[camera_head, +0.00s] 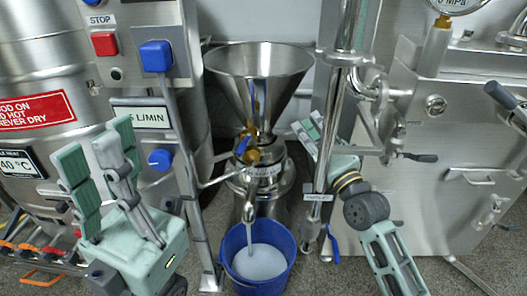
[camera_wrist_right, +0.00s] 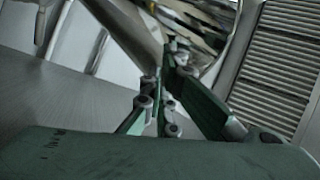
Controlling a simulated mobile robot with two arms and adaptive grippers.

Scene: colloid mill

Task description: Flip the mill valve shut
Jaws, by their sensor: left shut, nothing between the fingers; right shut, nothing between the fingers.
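The mill has a steel funnel hopper (camera_head: 258,72) above a rounded steel body. A brass valve (camera_head: 253,156) with a small blue handle (camera_head: 242,145) sits on its front below the hopper. A thin stream of liquid runs from the spout (camera_head: 247,207) into the blue bucket (camera_head: 238,274), which holds pale liquid. My right gripper (camera_head: 306,134) is shut and empty, right of the valve and partly behind a steel pipe. Its fingers also show in the right wrist view (camera_wrist_right: 166,62).
The control panel carries a red stop button (camera_head: 104,43) and blue knobs (camera_head: 156,56). A vertical steel pipe (camera_head: 335,110) stands between the mill and the steel cabinet (camera_head: 430,140). Another blue lever (camera_head: 333,245) hangs low, right of the bucket.

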